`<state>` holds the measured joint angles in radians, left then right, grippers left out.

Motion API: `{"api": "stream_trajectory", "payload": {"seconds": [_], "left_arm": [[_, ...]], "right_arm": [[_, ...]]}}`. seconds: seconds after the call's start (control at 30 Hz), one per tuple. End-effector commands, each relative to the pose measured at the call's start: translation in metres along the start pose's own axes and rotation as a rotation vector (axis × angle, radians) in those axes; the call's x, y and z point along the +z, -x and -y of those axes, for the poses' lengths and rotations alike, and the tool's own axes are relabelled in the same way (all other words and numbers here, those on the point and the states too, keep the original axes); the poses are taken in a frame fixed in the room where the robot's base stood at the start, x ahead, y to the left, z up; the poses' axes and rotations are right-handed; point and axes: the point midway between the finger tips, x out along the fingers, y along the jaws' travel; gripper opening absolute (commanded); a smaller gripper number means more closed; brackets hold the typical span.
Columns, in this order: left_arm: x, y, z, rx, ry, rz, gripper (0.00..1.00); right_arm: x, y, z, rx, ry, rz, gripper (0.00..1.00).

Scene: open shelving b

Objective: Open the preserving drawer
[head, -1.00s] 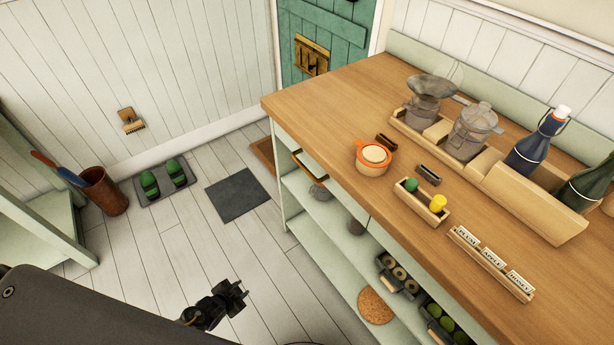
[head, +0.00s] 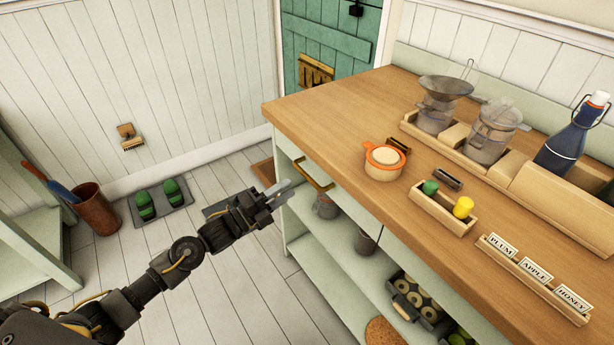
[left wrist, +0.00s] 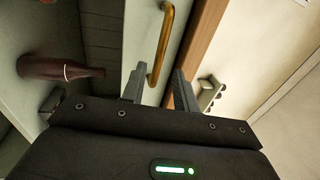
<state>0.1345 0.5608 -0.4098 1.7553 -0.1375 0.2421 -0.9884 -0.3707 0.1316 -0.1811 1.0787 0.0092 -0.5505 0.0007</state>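The drawer front (head: 349,196) is pale and sits under the wooden worktop's edge. It looks closed. Its brass handle (head: 314,174) is a bar curving out from the front at the near left end of the counter. The handle also shows in the left wrist view (left wrist: 163,45), ahead of and between the fingers. My left gripper (head: 283,192) is just left of the handle, pointing toward it. In the left wrist view my left gripper (left wrist: 159,90) is open, with nothing gripped; whether a finger touches the handle I cannot tell. My right gripper is not in view.
The worktop (head: 340,125) carries an orange-rimmed pot (head: 383,163), a small tray (head: 443,215), jars and a blue bottle (head: 568,140). Open shelves below hold tins and a crate (head: 415,300). A bin (head: 97,209) stands far left. The plank floor between is mostly clear.

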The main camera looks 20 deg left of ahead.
Motion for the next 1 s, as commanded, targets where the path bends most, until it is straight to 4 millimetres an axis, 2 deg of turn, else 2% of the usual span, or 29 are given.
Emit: {"api": "stream_trajectory", "payload": {"seconds": [0.03, 0.2, 0.4, 0.57, 0.83, 1.0], "left_arm": [[0.0, -0.012, 0.002, -0.004, 0.002, 0.0, 0.3], [0.0, -0.043, 0.002, -0.002, 0.002, 0.001, 0.3], [0.0, -0.069, 0.0, -0.001, 0.002, 0.001, 0.3], [0.0, -0.077, 0.0, 0.0, 0.002, 0.001, 0.3], [0.0, -0.077, -0.001, 0.001, 0.002, 0.001, 0.3], [0.0, -0.077, -0.001, 0.001, 0.002, 0.001, 0.08]], "right_arm": [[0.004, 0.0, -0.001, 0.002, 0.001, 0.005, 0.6], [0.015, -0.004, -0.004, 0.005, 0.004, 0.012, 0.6], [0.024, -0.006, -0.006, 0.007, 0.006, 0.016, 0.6], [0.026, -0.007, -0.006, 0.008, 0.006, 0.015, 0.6], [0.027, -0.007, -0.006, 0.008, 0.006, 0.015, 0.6], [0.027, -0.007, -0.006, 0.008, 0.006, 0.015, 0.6]]}}
